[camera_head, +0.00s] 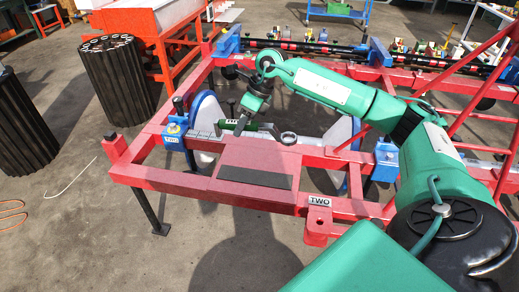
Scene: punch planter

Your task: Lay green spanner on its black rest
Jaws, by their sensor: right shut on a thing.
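My right gripper (242,127) comes down from above over the red frame, its dark fingers shut on the green spanner. The spanner (263,127) has a green handle and a grey ring end at its right. It lies roughly crosswise in the picture, behind the red plate; whether it touches anything beneath is hard to tell. The black rest (256,178) is a dark flat strip on the near part of the red plate (258,158). It is bare, and the gripper and spanner are beyond it. My left gripper is not in view.
The red planter frame (160,182) has white discs and a blue clamp (174,135) around the plate. A TWO label (320,201) is on its near edge. Black ribbed drums (118,80) stand at left. A red ladder rail (470,75) rises at right. Floor at front left is mostly clear.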

